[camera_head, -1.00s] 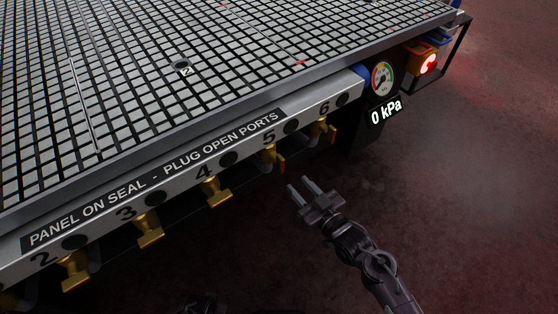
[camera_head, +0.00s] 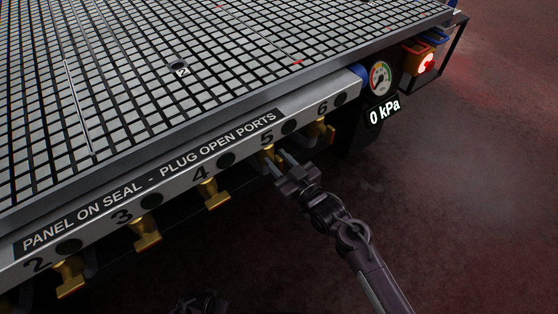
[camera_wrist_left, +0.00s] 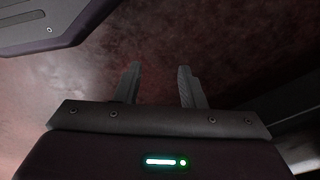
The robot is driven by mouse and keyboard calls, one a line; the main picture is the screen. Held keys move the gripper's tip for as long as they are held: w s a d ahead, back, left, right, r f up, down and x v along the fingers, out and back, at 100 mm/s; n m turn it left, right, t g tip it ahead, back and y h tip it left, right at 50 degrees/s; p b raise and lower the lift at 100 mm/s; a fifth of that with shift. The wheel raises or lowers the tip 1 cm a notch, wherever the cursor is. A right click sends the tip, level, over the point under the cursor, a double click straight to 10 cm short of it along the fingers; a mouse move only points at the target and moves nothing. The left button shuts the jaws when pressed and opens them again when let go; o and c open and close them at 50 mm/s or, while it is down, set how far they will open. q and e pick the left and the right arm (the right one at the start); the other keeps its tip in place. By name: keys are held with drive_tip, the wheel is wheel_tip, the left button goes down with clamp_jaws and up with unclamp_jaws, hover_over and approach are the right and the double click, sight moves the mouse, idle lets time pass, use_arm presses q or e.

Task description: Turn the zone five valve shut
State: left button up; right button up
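The zone five valve (camera_head: 267,154) is a brass valve on the table's front rail, below the printed 5 and a black knob. My right gripper (camera_head: 278,160) reaches it from the lower right. Its two fingers are apart, with their tips at the valve's handle. The fingers hide part of the handle, and I cannot tell whether they touch it. My left gripper (camera_wrist_left: 160,82) is open and empty in the left wrist view, above the dark reddish floor.
Similar brass valves sit at six (camera_head: 318,130), four (camera_head: 212,194), three (camera_head: 146,234) and two (camera_head: 70,276). The gauge (camera_head: 380,78) stands above a display (camera_head: 384,112) reading 0 kPa. A red lamp (camera_head: 426,63) glows at the right corner. Floor right of the table is clear.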

clamp_jaws()
